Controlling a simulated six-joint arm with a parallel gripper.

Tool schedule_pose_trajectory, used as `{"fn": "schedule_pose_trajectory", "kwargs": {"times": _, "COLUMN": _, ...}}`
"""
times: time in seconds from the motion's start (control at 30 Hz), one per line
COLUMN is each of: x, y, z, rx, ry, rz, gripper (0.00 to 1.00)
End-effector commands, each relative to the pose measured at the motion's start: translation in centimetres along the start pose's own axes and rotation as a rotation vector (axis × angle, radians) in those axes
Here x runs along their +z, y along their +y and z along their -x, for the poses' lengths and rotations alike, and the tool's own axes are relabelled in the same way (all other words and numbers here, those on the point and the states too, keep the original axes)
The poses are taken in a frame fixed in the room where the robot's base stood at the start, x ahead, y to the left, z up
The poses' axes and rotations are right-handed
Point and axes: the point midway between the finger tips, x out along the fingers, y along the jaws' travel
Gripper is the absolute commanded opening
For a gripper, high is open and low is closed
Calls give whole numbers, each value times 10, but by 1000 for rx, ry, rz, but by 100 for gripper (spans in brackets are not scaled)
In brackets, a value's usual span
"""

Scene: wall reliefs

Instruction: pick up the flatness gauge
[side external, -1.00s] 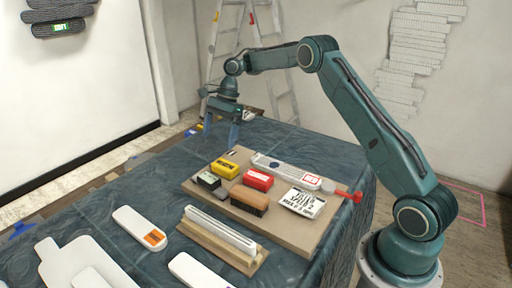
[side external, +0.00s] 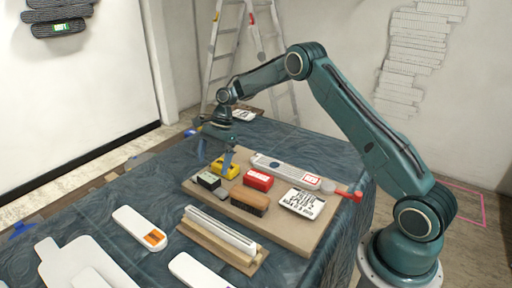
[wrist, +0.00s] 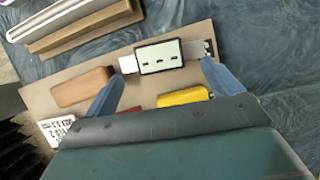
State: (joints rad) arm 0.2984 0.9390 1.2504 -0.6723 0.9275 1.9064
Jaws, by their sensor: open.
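The thing I take to be the flatness gauge is a small dark box with a pale face and a metal strip projecting from its sides. In the side view the gauge (side external: 208,181) lies at the left corner of the tan board.
On the tan board (side external: 276,221), a yellow block (side external: 232,168), red block (side external: 258,179), brown brush (side external: 250,201), long pale tool (side external: 285,171) and printed card (side external: 302,203) stand close by. A white bar on a wooden base (side external: 220,232) lies in front.

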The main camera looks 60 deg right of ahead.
Motion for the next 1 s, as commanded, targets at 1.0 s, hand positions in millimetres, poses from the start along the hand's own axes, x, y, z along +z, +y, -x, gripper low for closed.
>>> {"fn": "schedule_pose_trajectory", "kwargs": {"times": 1.0, "x": 1, "y": 1, "z": -52, "rx": 0, "ry": 2, "rz": 1, "gripper": 91}}
